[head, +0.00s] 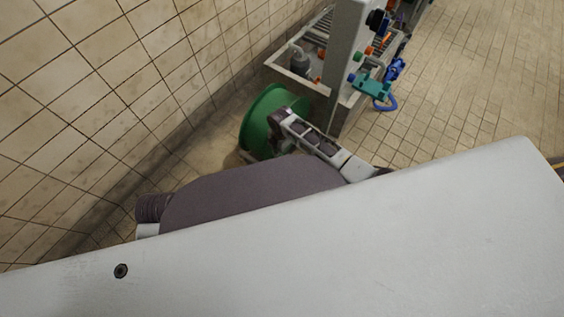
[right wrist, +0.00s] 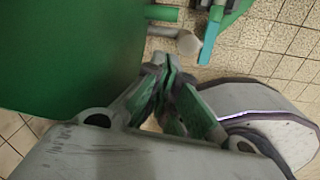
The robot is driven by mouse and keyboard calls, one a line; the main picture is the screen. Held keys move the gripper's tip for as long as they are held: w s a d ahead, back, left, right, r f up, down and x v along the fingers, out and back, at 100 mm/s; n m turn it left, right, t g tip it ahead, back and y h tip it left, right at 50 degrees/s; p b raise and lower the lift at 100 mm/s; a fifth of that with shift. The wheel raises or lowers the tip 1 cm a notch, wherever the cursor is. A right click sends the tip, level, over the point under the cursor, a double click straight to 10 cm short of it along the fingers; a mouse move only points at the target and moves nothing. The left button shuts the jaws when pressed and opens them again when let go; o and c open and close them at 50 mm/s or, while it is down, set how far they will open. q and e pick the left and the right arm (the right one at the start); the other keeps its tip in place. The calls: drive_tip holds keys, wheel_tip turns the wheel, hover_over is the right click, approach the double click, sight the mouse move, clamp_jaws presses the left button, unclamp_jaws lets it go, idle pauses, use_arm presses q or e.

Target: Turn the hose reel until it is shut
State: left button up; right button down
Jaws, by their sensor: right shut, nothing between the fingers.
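The green hose reel (head: 258,122) stands low on the tiled floor near the wall in the head view. It also fills the upper left of the right wrist view (right wrist: 65,55) as a broad green face. My right gripper (head: 276,117) is at the reel's right side in the head view, overlapping it. In the right wrist view its fingers (right wrist: 163,66) are closed together and hold nothing. A short grey peg with a round end (right wrist: 188,42) lies just beyond the fingertips, apart from them. I cannot tell whether the fingers touch the reel. My left gripper is out of view.
A pale upright panel (head: 348,55) with colored fittings stands behind the reel. A teal valve-like part (head: 371,85) sticks out from it. A low-walled tray (head: 283,66) lies behind the reel. The tiled wall (head: 110,70) is close on the left. Open floor (head: 480,75) lies right.

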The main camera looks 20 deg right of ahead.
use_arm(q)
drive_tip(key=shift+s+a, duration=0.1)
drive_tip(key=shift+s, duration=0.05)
use_arm(e)
drive_tip(key=shift+s+d+n+h, duration=0.35)
drive_tip(key=shift+s+n, duration=0.1)
drive_tip(key=shift+n, duration=0.55)
drive_tip(key=shift+f, duration=0.25)
drive_tip(key=b, duration=0.5)
hover_over(285, 161)
drive_tip(key=s+a, duration=0.3)
drive_tip(key=shift+f, duration=5)
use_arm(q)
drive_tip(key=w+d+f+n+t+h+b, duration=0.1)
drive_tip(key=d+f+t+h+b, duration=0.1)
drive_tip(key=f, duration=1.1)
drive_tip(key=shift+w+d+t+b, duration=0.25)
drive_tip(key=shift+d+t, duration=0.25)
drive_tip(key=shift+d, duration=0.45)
use_arm(e)
drive_tip(key=shift+w+d+f, duration=0.4)
drive_tip(key=shift+d+f, duration=0.1)
drive_tip(key=shift+f, duration=0.2)
drive_tip(key=shift+w+d+f, duration=0.4)
drive_tip(key=shift+d+f, duration=0.1)
drive_tip(key=shift+f, duration=0.2)
